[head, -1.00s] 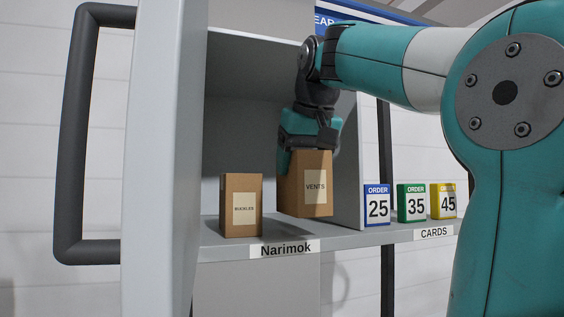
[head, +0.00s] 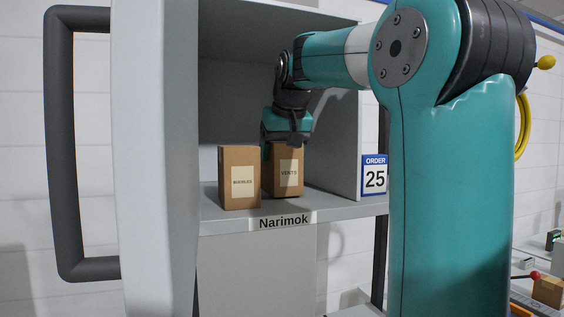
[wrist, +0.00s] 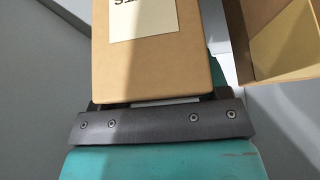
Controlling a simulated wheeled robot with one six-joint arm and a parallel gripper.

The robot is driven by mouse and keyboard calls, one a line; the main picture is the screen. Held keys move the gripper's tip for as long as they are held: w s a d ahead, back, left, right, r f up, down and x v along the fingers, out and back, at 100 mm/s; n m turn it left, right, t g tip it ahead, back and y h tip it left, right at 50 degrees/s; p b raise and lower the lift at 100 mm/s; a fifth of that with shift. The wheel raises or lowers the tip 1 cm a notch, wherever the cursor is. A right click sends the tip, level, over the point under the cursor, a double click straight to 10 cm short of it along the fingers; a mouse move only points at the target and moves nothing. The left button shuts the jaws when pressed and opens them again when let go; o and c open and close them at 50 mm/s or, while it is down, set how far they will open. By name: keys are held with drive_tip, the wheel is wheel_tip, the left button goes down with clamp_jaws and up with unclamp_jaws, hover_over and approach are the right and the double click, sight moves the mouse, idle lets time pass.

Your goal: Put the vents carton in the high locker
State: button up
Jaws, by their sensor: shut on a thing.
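The vents carton (head: 287,176) is a brown box with a white VENTS label. It is inside the open locker (head: 335,120), behind and to the right of the buckles carton, upright at or just above the shelf; I cannot tell whether it touches. My gripper (head: 287,143) is shut on its top from above. In the wrist view the vents carton (wrist: 155,65) fills the middle against the gripper's dark jaw (wrist: 155,122); the other jaw is hidden.
The buckles carton (head: 239,178) stands on the Narimok shelf (head: 225,220), close to the vents carton's left. The open door (head: 155,160) with its dark handle (head: 62,150) is on the left. A blue order 25 card (head: 375,176) stands right of the locker.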

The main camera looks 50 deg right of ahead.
drive_tip(key=shift+f, duration=0.15)
drive_tip(key=shift+f, duration=0.1)
drive_tip(key=o, duration=1.1)
drive_tip(key=shift+o, duration=0.2)
